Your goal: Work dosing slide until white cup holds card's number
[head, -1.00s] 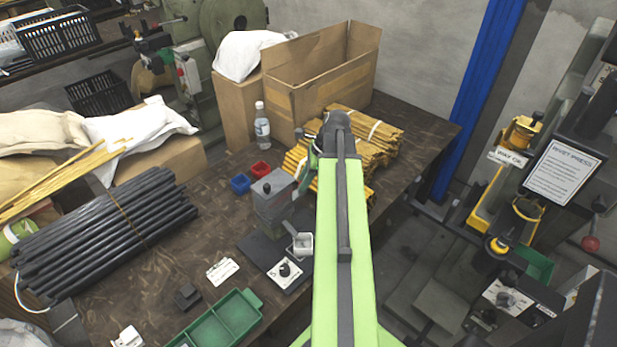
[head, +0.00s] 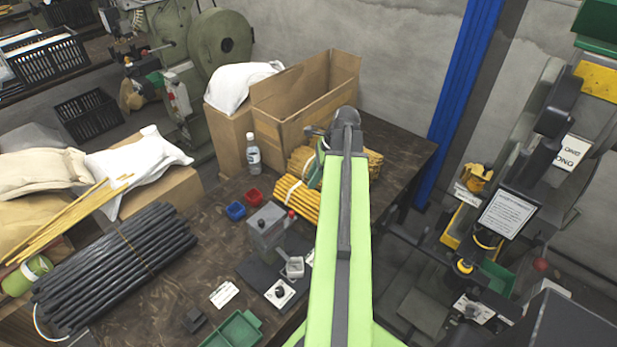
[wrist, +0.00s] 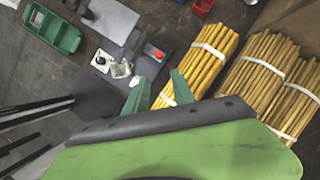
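The dosing device is a grey box (head: 268,224) on a dark base plate, with a red knob (head: 291,213) at its right side. The white cup (head: 294,267) stands at the front of the device; it also shows in the wrist view (wrist: 121,69). I cannot see what it holds. A white card (head: 224,294) lies on the table, its print too small to read. My gripper (wrist: 159,80) has two green fingers spread apart with nothing between them. In the wrist view it is beside the red knob (wrist: 153,51), apart from it.
A white plate with a black knob (head: 280,293) sits in front of the cup. Red (head: 254,195) and blue (head: 236,210) bins stand behind the device. Bundled yellow rods (wrist: 203,65) lie to its right. A green tray (head: 236,330) is at the front.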

